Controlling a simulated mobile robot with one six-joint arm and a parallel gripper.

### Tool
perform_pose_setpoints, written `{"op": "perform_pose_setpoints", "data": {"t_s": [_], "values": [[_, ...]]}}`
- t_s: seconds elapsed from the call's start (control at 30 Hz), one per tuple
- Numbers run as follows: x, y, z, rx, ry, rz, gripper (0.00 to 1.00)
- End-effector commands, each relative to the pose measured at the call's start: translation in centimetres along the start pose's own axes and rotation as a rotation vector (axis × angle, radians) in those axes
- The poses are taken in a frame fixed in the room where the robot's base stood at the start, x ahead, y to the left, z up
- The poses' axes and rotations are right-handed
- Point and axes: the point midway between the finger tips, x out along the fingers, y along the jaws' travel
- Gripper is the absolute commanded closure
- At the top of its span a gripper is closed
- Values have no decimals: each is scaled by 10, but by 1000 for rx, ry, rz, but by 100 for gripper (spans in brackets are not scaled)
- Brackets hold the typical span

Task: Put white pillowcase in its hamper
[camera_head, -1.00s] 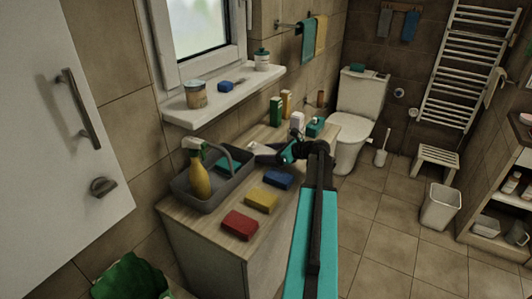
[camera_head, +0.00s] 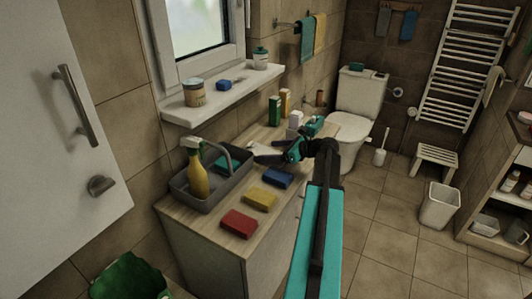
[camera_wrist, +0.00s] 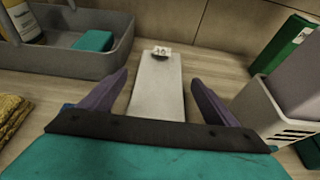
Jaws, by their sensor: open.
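A flat, pale whitish rectangular piece (camera_wrist: 158,92) with a small printed tag at its far end lies on the counter in the wrist view. I cannot tell for sure that it is the white pillowcase. My gripper (camera_wrist: 160,78) is open, with one dark finger on each side of this piece and gaps to both. In the head view the gripper (camera_head: 272,157) is low over the counter, right of the grey caddy, by the whitish piece (camera_head: 262,147). A green container (camera_head: 128,277) shows partly at the bottom left, and a white bin (camera_head: 440,207) stands on the floor. Neither is clearly a hamper.
The grey caddy (camera_head: 210,192) holds a yellow spray bottle (camera_head: 197,178). Blue (camera_head: 278,178), yellow (camera_head: 260,199) and red (camera_head: 239,222) sponges lie along the counter front. A white slotted holder (camera_wrist: 268,110) and green box (camera_wrist: 284,45) stand close right of the gripper.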

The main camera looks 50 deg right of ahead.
Motion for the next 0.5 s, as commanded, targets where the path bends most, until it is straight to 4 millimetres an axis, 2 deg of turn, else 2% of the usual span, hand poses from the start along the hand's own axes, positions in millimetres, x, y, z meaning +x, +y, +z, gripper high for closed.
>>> {"op": "perform_pose_setpoints", "data": {"t_s": [0.3,0.5], "values": [[-52,0,-1,-2,0,-3,17],[-76,0,-1,-1,0,-2,17]]}}
